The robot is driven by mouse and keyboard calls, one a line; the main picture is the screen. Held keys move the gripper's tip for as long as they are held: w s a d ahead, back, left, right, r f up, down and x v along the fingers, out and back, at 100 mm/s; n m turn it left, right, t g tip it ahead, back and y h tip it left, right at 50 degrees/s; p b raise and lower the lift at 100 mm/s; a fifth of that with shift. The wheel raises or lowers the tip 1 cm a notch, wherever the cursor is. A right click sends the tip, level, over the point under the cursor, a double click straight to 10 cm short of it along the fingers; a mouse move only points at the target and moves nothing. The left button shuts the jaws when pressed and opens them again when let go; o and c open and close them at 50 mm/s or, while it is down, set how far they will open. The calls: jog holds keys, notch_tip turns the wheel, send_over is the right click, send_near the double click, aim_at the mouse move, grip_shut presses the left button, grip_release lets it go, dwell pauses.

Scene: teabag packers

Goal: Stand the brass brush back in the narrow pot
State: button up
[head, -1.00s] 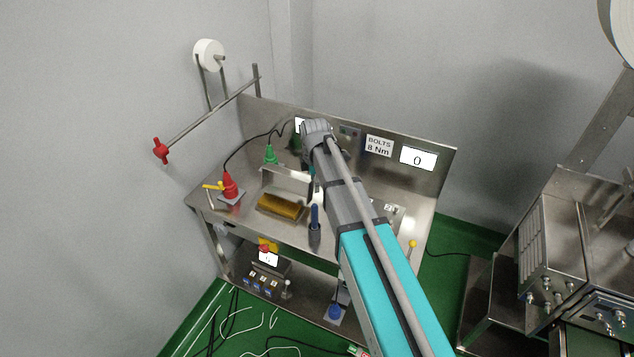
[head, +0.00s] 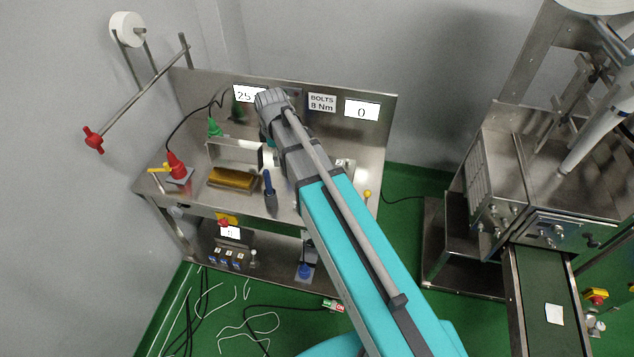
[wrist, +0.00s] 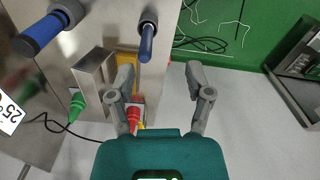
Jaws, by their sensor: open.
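A blue handle (head: 268,181) stands upright in a narrow dark grey pot (head: 271,203) at the bench's front edge. Both show at the top of the wrist view, the handle (wrist: 146,46) rising from the pot (wrist: 149,17). A second, thicker blue handle (wrist: 40,36) stands in a grey collar (wrist: 67,11) at upper left of the wrist view. No brass bristles show, so I cannot tell which handle is the brush's. My gripper (wrist: 165,75) is open and empty, its fingers apart, below the narrow pot in the wrist picture. My arm hides its fingers in the head view.
The steel bench (head: 305,205) carries a brass-coloured block (head: 232,178), a steel bracket (wrist: 93,75), a red cone (head: 176,166) and a green cone (head: 214,128). Its back panel (head: 372,130) bears displays. A conveyor (head: 540,295) stands at right; cables lie on the floor.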

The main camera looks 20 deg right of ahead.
jog(key=s+d+m, duration=0.4)
jog(key=s+m, duration=0.3)
jog(key=s+d+m, duration=0.5)
jog(key=s+m, duration=0.2)
jog(key=shift+s, duration=0.35)
dwell(0.5)
